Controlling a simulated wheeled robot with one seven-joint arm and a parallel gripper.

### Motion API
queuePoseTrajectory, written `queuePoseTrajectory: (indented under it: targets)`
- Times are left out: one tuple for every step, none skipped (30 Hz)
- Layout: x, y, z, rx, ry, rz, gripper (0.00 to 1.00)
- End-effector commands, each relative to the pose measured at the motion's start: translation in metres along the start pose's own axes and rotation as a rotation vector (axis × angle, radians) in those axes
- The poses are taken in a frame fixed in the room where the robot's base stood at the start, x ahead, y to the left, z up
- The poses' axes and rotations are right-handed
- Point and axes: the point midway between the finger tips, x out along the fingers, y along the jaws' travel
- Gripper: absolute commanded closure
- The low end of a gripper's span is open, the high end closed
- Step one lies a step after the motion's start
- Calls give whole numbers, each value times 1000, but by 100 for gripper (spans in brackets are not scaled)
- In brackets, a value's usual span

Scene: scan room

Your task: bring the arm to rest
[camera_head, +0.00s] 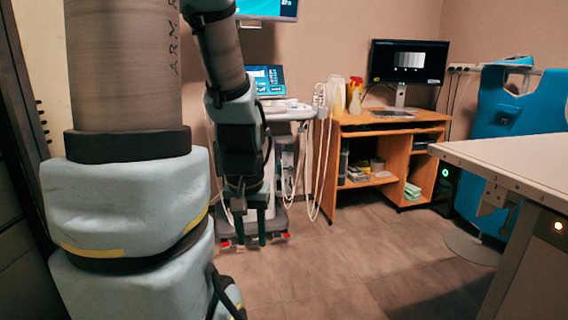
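The ultrasound cart (288,112) has cables hanging at its side. A wooden desk (395,123) with a monitor (408,62) stands behind. A white table (510,160) is at the right, near a blue apron (510,110). The floor (350,265) in the middle is clear.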

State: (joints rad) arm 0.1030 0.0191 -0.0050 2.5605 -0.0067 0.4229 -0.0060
Motion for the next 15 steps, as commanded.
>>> queuePoseTrajectory:
  targets:
    - [-16, -1, 0, -8, -2, 0, 60]
    - [-22, 0, -2, -5, -2, 0, 60]
    - [-29, 0, -3, -3, -2, 0, 60]
    - [-35, 0, -4, -2, -2, 0, 60]
    - [-40, 0, -5, -2, -2, 0, 60]
    - [-48, 0, -6, -1, -2, 0, 60]
    - [-54, 0, -7, -1, -2, 0, 60]
    - [-60, 0, -8, 0, -1, 0, 60]
    - [-69, 0, -10, 0, -1, 0, 60]
    - [-77, 0, -11, 1, -1, 0, 60]
    - [-84, 0, -12, 1, -1, 0, 60]
    - [-96, 0, -13, 1, -1, 0, 60]
    - [-104, 1, -15, 2, -1, 0, 60]
    - [-115, 1, -16, 2, 0, 0, 60]
    - [-127, 1, -18, 2, 0, 0, 60]
